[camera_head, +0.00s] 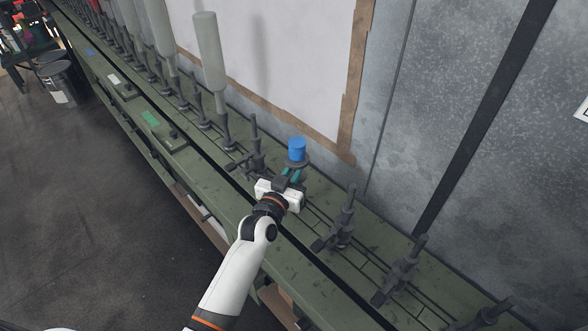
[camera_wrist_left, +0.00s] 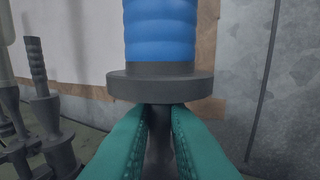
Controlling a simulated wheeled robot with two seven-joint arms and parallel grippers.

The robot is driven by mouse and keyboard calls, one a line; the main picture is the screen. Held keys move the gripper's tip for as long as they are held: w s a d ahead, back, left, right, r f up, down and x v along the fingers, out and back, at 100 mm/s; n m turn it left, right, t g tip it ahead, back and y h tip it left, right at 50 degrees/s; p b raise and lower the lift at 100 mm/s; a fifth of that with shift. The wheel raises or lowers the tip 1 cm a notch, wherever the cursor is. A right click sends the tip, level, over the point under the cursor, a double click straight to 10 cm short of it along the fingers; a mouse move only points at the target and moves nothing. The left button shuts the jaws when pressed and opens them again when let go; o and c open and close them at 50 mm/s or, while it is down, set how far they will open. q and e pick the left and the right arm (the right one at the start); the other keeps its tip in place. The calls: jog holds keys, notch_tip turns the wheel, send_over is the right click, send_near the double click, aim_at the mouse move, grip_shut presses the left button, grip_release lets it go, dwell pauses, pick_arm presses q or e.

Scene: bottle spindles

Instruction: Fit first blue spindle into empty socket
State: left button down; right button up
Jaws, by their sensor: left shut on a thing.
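The blue spindle (camera_head: 297,149) has a ribbed blue top and a dark round flange; it is upright above the green machine bench. It also shows large in the left wrist view (camera_wrist_left: 160,35). My left gripper (camera_head: 292,174) is shut on its dark stem just below the flange, with teal fingers (camera_wrist_left: 160,135) on both sides. The stem's lower end is hidden behind the fingers, so I cannot tell whether it is in a socket. No empty socket can be made out clearly; the bench around the gripper is partly covered by it.
Dark upright spindles stand along the green bench (camera_head: 325,195), one (camera_head: 254,135) left of the gripper and one (camera_head: 347,210) right of it. Pale bottles (camera_head: 208,50) stand on spindles farther left. A grey wall (camera_head: 460,120) rises behind. Open floor (camera_head: 90,220) lies in front.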

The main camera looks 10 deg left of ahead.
pick_arm(q)
jog(key=shift+r, duration=0.1)
jog(key=shift+f+b, duration=1.05)
jog(key=shift+f, duration=0.25)
jog(key=shift+f, duration=0.1)
jog(key=shift+f, duration=0.3)
jog(key=c, duration=1.3)
grip_release()
jog(key=shift+c, duration=0.2)
